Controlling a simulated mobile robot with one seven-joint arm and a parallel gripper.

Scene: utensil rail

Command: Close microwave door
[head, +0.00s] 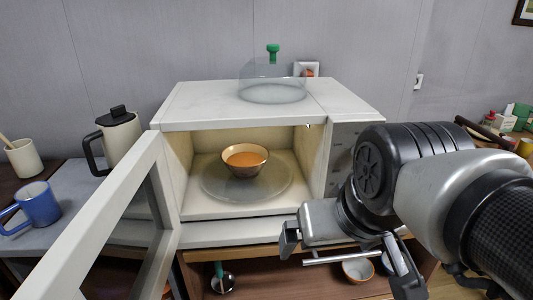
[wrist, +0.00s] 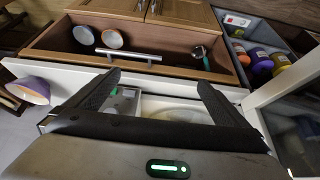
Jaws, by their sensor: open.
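The white microwave (head: 345,100) stands on the counter in the head view. Its door (head: 110,215) is swung wide open to the left, toward me, with a white frame and a see-through pane. Inside, a bowl with orange contents (head: 245,160) sits on a round glass turntable (head: 225,190). My gripper (head: 346,258) is in front of the microwave's lower right side, apart from the door and empty. In the wrist view my gripper (wrist: 158,78) shows its two fingers spread, and part of the door (wrist: 285,85) shows at the right edge.
A clear dome with a green knob (head: 273,75) sits on top of the microwave. A kettle (head: 118,140) and a blue mug (head: 38,205) stand left, near the door. Below, an open drawer (wrist: 75,60) holds bowls and a ladle.

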